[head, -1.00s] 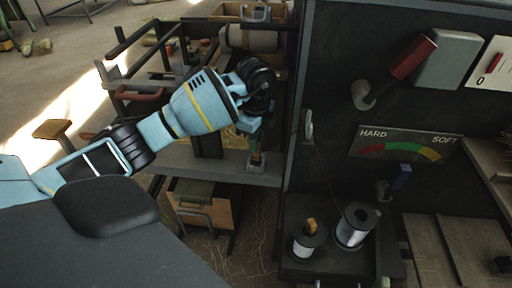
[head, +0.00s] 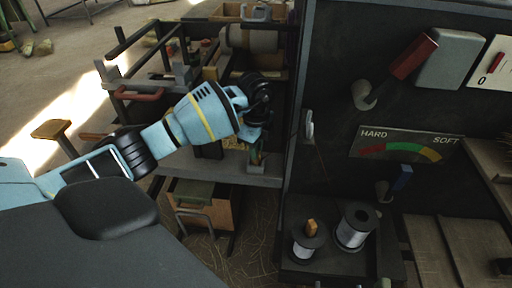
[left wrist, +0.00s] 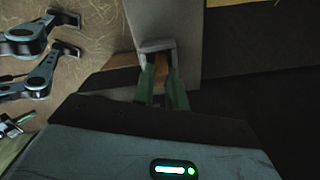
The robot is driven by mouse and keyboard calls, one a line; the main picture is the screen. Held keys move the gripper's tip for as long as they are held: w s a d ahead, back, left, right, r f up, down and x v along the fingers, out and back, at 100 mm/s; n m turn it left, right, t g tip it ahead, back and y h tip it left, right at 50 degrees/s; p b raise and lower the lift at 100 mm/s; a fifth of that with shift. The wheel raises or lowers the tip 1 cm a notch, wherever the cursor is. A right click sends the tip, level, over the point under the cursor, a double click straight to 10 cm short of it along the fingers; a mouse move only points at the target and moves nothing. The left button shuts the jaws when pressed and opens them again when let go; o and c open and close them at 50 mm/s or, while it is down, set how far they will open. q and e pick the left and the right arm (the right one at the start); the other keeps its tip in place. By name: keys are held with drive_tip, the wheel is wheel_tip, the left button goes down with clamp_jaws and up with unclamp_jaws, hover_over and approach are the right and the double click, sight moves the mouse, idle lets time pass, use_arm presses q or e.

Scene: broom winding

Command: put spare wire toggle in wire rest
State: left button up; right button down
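The wire toggle is a small orange-brown wooden piece. In the left wrist view the toggle (left wrist: 161,66) stands between the two green fingers of my left gripper (left wrist: 161,82), which appear closed on it. Its far end is in the opening of a grey U-shaped bracket, the wire rest (left wrist: 156,46). In the head view my left gripper (head: 256,148) points down at the wire rest (head: 255,169) on the grey shelf. The fingers and hand mostly hide the toggle there. My right gripper is not in view.
A dark machine panel with a handle (head: 309,126) and a HARD–SOFT gauge (head: 408,144) stands right of the gripper. Two wire spools (head: 355,228) sit below, the left one with a wooden piece (head: 311,227) on top. A wooden drawer (head: 203,203) is under the shelf.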

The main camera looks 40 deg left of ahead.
use_arm(q)
drive_tip(key=o, duration=0.4)
wheel_tip(320, 180, up, 12)
drive_tip(key=p, duration=0.1)
drive_tip(key=shift+r, duration=0.2)
idle(0.8)
